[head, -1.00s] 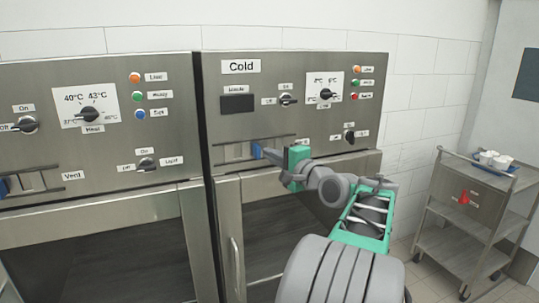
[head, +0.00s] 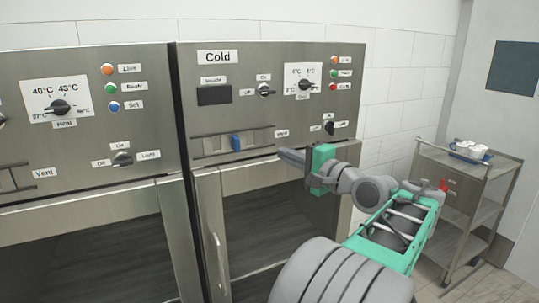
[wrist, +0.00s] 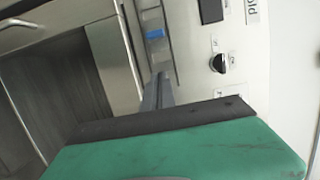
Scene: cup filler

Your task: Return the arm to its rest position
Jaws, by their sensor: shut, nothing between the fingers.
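My gripper (head: 291,157) is shut and empty, in front of the right-hand cabinet marked "Cold" (head: 218,57). Its fingertips point left, to the right of and a little below the blue vent slider (head: 236,143), apart from it in the head view. My arm (head: 390,225), grey and green, reaches up from the bottom of the head view. In the wrist view the closed fingers (wrist: 158,88) point toward the panel, and the blue slider (wrist: 155,34) shows beyond them.
A left cabinet (head: 90,130) with dials stands beside the Cold one. Door handles (head: 218,262) stick out below the panels. A metal trolley (head: 465,205) with white cups (head: 470,147) on a blue tray stands at the right. Some floor between cabinet and trolley is clear.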

